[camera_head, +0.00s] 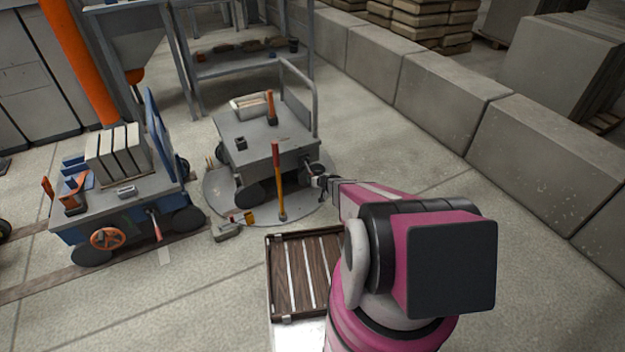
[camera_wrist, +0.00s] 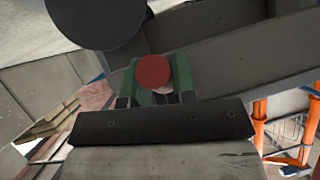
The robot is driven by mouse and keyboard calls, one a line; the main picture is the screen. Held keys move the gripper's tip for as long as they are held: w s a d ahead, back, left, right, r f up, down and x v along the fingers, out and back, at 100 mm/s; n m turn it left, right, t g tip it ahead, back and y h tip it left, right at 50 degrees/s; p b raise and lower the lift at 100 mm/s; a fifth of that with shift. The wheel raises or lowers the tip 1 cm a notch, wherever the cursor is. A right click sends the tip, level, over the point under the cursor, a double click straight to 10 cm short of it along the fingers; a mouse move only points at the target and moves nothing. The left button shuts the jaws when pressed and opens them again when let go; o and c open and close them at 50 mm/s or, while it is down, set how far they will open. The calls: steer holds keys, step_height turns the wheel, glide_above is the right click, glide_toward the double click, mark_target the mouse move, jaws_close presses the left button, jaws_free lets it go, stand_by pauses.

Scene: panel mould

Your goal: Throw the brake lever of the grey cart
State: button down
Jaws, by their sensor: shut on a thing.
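The grey cart (camera_head: 262,150) stands on a round plate in the floor, with a bent handle rail at its right end. My gripper (camera_head: 320,181) is at the cart's right side, low near a wheel. In the wrist view my gripper's green fingers (camera_wrist: 154,84) are shut around a lever with a round red end (camera_wrist: 153,70), the cart's brake lever. The grey cart body (camera_wrist: 250,60) and a dark wheel (camera_wrist: 95,15) lie just beyond. Most of the lever's shaft is hidden, and its tilt cannot be told.
A tall red-and-yellow lever (camera_head: 278,180) stands at the round plate (camera_head: 225,198)'s front. A blue cart (camera_head: 120,205) with slabs is at left. A slatted wooden tray (camera_head: 305,272) is nearer. Concrete blocks (camera_head: 440,115) line the right; floor between is clear.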

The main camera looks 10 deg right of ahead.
steer(key=c, duration=0.9)
jaws_free()
steer(key=shift+s, duration=0.1)
steer(key=v, duration=1)
steer(key=shift+s+d+r, duration=0.1)
steer(key=shift+s+d, duration=0.05)
steer(key=shift+s, duration=0.05)
